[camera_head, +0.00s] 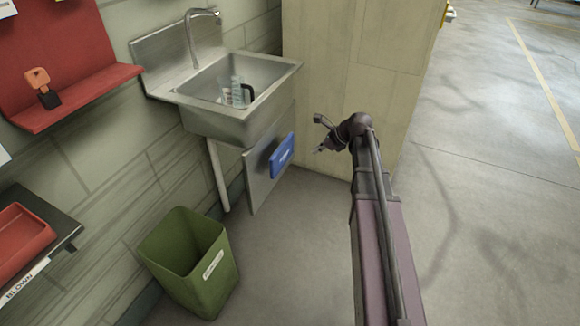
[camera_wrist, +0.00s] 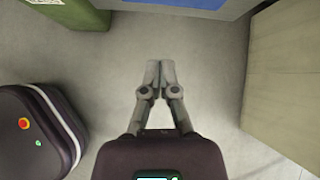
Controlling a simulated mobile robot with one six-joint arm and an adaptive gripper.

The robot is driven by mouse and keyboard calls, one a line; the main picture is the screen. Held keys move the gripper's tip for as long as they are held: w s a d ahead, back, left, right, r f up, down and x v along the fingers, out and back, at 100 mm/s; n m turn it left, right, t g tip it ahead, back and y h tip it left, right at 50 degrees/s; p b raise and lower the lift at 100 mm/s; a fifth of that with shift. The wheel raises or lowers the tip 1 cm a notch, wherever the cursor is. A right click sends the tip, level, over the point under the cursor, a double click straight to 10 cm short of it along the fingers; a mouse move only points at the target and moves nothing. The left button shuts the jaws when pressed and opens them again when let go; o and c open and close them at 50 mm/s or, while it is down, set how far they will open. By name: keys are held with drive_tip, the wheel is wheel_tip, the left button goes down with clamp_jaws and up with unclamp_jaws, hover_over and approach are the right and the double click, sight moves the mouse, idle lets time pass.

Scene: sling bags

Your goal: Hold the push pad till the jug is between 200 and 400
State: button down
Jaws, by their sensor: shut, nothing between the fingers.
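The push pad (camera_head: 282,155) is a blue block on the metal panel below the front of the steel sink (camera_head: 218,124). A blue surface, likely the same pad, shows at the top edge of the wrist view (camera_wrist: 178,3). The clear jug (camera_head: 237,92) with a dark handle stands in the sink basin under the tap (camera_head: 203,38). I cannot read its markings or its water level. My gripper (camera_head: 318,150) is to the right of the pad and apart from it. In the wrist view its fingers (camera_wrist: 160,64) are together and empty, above bare floor.
A green bin (camera_head: 195,262) stands on the floor left of the panel. A beige wall block (camera_head: 345,75) rises right of the sink. A red shelf (camera_head: 85,95) and a dark shelf with a red tray (camera_head: 20,240) are at left. The floor at right is clear.

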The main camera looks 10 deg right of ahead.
drive_tip(key=shift+w+d+f+m+b, duration=0.55)
drive_tip(key=shift+w+f+m, duration=0.1)
drive_tip(key=shift+m, duration=0.15)
drive_tip(key=shift+f, duration=0.1)
drive_tip(key=b, duration=0.7)
approach(285, 159)
drive_tip(key=x, duration=0.5)
drive_tip(key=shift+s+d+f, duration=0.25)
drive_tip(key=shift+s+f, duration=0.1)
drive_tip(key=shift+f, duration=0.1)
drive_tip(key=shift+w+a, duration=0.45)
drive_tip(key=shift+a, duration=0.3)
